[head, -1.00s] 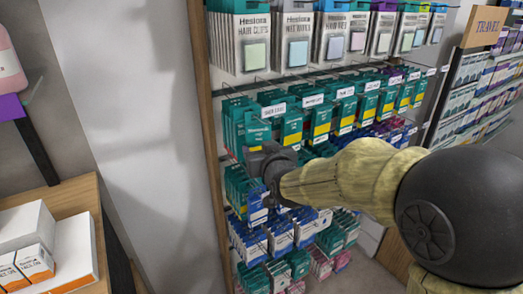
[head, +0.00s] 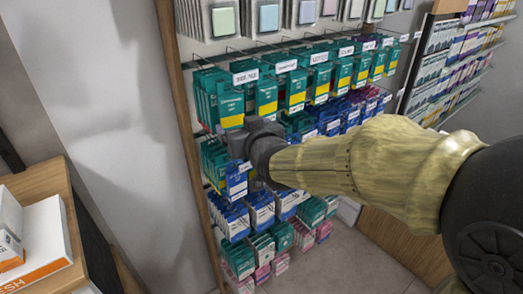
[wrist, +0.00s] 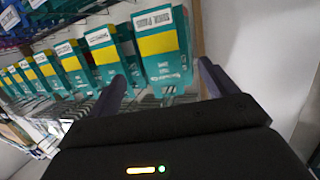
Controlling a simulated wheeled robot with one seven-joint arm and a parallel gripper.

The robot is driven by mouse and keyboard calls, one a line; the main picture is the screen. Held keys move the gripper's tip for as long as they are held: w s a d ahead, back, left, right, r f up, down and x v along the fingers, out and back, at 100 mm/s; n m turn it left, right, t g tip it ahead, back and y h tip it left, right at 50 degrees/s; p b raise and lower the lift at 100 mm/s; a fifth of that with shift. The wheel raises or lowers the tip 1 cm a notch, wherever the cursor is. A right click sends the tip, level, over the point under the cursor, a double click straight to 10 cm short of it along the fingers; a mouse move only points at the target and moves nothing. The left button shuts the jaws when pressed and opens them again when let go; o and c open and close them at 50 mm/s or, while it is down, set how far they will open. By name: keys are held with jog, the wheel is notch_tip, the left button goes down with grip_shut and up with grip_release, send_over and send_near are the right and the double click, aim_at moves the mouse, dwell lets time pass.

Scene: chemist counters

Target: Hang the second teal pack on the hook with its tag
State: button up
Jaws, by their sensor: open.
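Teal packs with yellow bands hang in a row of hooks with white tags, at mid-height on the rack in the head view. The leftmost column of teal packs (head: 230,101) hangs under its white tag (head: 246,76). My gripper (head: 252,130) is at the lower end of this column, and the arm hides part of the packs behind it. In the wrist view my open gripper (wrist: 160,72) has one finger on each side of a teal pack (wrist: 163,62). I cannot tell how deep the pack sits between the fingers. Which pack is the second one is unclear.
Grey-white packs (head: 270,18) hang above, and blue packs (head: 232,217) hang below. A wooden upright (head: 181,130) borders the rack closely on the left. A wooden counter with white boxes (head: 40,240) stands at lower left. Floor is clear at lower right.

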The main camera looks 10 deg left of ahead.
jog(key=b+v, duration=0.3)
jog(key=v, duration=0.8)
jog(key=shift+s+d+b, duration=0.25)
jog(key=shift+b, duration=0.05)
jog(key=shift+r, duration=0.1)
jog(key=w+d+f+m+g+h, duration=0.35)
jog(key=d+f+h, duration=0.25)
jog(key=d+f, duration=0.8)
jog(key=s+d+f+m+g+h, duration=0.1)
jog(key=s+d+f+g, duration=0.2)
jog(key=f, duration=0.4)
jog(key=s+d+f+m+g+h, duration=0.1)
jog(key=s+d+f+m+g, duration=0.1)
jog(key=s+d+f+g, duration=0.2)
jog(key=s+d+f, duration=0.2)
jog(key=d+f, duration=0.2)
jog(key=shift+s+d+h, duration=0.2)
jog(key=shift+s+h, duration=0.1)
jog(key=shift+h, duration=0.1)
jog(key=shift+w+m, duration=0.1)
jog(key=shift+m, duration=0.15)
jog(key=shift+c, duration=0.3)
